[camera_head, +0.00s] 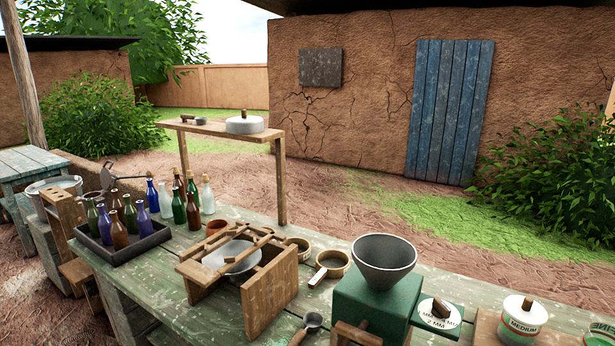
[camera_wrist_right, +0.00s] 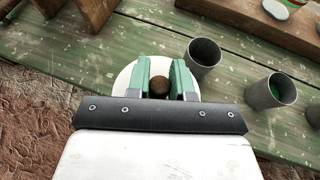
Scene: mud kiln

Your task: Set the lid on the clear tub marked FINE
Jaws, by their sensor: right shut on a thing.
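The tub marked FINE (camera_head: 602,331) is cut off by the right edge of the head view; its green label shows, and its top is mostly out of sight. In the right wrist view my right gripper (camera_wrist_right: 160,88) is shut on the dark round knob of a white disc-shaped lid (camera_wrist_right: 127,80). The lid is over the green planked table, partly hidden by the fingers; I cannot tell how high it is. My left gripper is not in view.
A tub marked MEDIUM (camera_head: 522,322) wears a white lid with a wooden knob. Left of it stands a green mill (camera_head: 375,300) with a grey hopper. In the wrist view two metal cups (camera_wrist_right: 203,58) (camera_wrist_right: 271,92) stand right of the lid, near a wooden board (camera_wrist_right: 250,22).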

